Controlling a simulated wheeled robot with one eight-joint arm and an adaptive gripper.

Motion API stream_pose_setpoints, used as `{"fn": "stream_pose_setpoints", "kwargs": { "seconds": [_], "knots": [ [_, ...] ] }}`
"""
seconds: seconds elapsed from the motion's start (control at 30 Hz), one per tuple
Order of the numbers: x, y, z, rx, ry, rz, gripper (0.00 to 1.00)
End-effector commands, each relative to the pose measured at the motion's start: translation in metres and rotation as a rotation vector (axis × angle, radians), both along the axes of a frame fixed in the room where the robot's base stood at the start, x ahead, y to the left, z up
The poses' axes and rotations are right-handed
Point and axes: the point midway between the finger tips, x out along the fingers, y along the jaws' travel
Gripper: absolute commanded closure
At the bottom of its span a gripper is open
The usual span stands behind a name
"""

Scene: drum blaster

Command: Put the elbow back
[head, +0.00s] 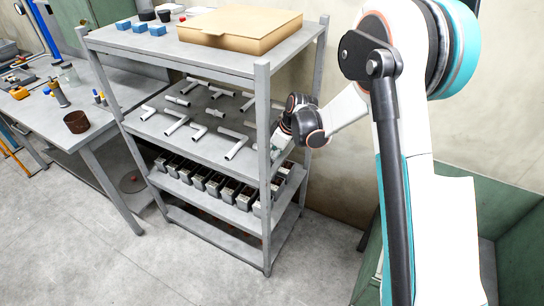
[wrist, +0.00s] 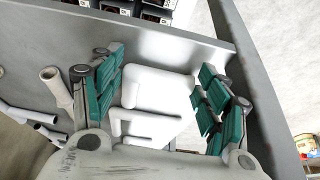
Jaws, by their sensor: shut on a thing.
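My gripper (wrist: 158,92) is at the right end of the shelving rack's pipe shelf in the head view, where the post and my wrist partly hide it (head: 283,146). In the wrist view its two teal-padded fingers stand on either side of a smooth white bent pipe piece, which looks like the elbow (wrist: 158,88), and are shut on it. The elbow is just above or at the grey shelf surface; I cannot tell whether it touches. In the head view the elbow cannot be made out.
The pipe shelf (head: 150,124) holds several white pipe fittings (head: 237,146) in loose rows. A row of metal boxes (head: 213,184) fills the shelf below. A cardboard box (head: 240,28) lies on top. The corner post (head: 263,160) stands close to my gripper. A workbench (head: 40,118) is at left.

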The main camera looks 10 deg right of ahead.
Motion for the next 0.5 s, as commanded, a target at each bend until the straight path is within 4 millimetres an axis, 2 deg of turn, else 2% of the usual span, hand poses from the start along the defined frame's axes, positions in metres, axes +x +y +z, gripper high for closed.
{"fn": "stream_pose_setpoints", "kwargs": {
  "seconds": [0.17,0.2,0.23,0.5],
  "knots": [
    [0.0001,0.0,-0.0014,0.0,0.0,0.0,0.74],
    [0.0001,-0.0001,-0.0015,0.0,0.0,0.0,0.27],
    [0.0001,-0.0001,-0.0012,0.0,0.0,0.0,0.23],
    [0.0,-0.0001,-0.0008,0.0,0.0,0.0,0.23]
  ]
}}
